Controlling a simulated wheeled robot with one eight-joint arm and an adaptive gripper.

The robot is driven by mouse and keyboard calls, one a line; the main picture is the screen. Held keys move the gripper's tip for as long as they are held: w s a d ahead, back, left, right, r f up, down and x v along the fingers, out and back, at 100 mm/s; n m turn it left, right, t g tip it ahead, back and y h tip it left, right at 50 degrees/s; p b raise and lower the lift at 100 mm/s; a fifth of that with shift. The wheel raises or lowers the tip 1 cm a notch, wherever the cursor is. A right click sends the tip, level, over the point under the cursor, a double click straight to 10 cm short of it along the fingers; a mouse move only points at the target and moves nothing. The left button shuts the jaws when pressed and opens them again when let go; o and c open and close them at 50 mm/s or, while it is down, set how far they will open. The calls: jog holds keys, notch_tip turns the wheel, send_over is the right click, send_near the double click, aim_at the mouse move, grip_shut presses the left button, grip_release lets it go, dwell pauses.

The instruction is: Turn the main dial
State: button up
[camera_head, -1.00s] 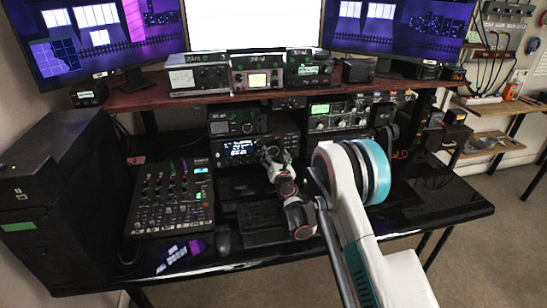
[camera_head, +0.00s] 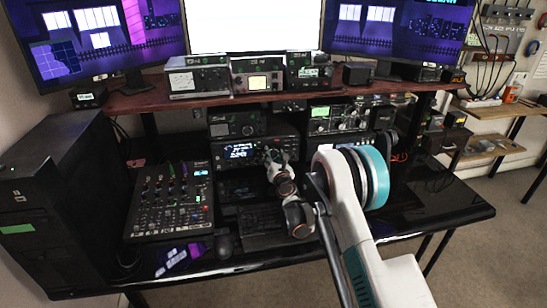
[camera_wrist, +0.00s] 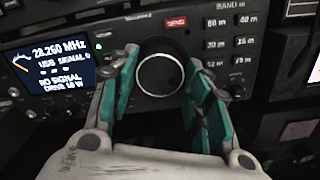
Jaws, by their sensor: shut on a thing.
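The main dial (camera_wrist: 160,75) is a large round black knob with a pale ring. It sits on the front of a dark radio, right of its lit display (camera_wrist: 48,68) reading 28.260 MHz. In the wrist view my gripper (camera_wrist: 162,72) has its teal-padded fingers on the left and right sides of the dial, shut on it. In the head view the radio (camera_head: 240,150) stands on the desk below the shelf, and my gripper (camera_head: 268,157) is at its right part. The dial itself is hidden there by my gripper and wrist.
Band buttons (camera_wrist: 230,42) and small knobs lie right of the dial. A mixer (camera_head: 170,200) stands left on the desk, with a mouse (camera_head: 224,245) and a keyboard (camera_head: 262,222) near the front. More radios (camera_head: 340,117) crowd the back.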

jog(key=m, duration=0.9)
dwell(0.3)
jog(key=shift+m, duration=0.4)
jog(key=o, duration=1.1)
jog(key=shift+s, duration=0.1)
jog(key=v, duration=1.2)
